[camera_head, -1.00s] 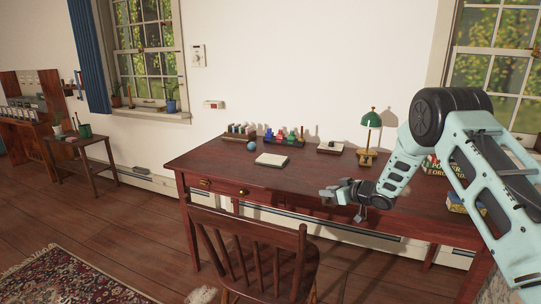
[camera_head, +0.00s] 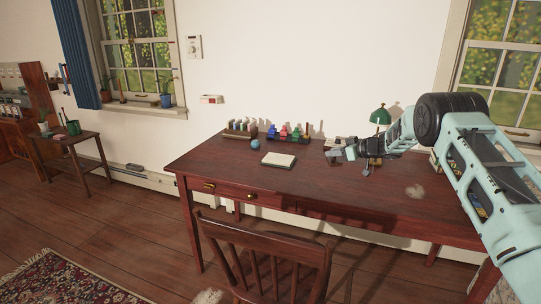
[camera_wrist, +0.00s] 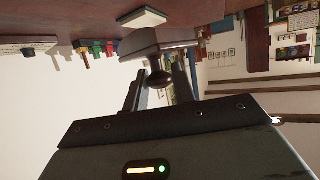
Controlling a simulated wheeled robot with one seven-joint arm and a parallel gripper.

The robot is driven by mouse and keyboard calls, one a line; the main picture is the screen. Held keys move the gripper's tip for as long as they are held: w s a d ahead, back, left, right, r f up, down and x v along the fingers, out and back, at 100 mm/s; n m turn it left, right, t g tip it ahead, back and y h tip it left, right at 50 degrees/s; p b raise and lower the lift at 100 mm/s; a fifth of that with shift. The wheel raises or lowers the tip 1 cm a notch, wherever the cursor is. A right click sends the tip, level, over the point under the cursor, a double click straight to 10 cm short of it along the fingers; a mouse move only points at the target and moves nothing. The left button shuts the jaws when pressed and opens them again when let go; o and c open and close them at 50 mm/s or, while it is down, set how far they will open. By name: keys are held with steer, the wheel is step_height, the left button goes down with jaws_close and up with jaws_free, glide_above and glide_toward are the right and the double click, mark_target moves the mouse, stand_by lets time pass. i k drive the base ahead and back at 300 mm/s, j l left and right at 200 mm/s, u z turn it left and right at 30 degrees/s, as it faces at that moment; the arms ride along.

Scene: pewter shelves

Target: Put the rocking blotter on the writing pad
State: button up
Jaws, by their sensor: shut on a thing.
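The writing pad (camera_head: 279,160) lies on the desk as a pale rectangle with a dark border. It also shows near the top of the wrist view (camera_wrist: 142,18). My gripper (camera_head: 345,152) is above the desk, to the right of the pad in the head view. In the wrist view my gripper (camera_wrist: 159,82) is shut on the dark knob of the rocking blotter (camera_wrist: 160,42), a grey-brown block. The blotter is held clear of the desk and apart from the pad; its far side is hidden.
The wooden desk (camera_head: 240,178) has free room around the pad. A blue ball (camera_head: 255,144), a rack of coloured bottles (camera_head: 287,133) and another rack (camera_head: 241,128) stand behind it. A green lamp (camera_head: 380,116) is behind my arm. A chair (camera_head: 262,250) stands in front.

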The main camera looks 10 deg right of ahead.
mark_target(270, 160)
steer(key=i+j, duration=0.9)
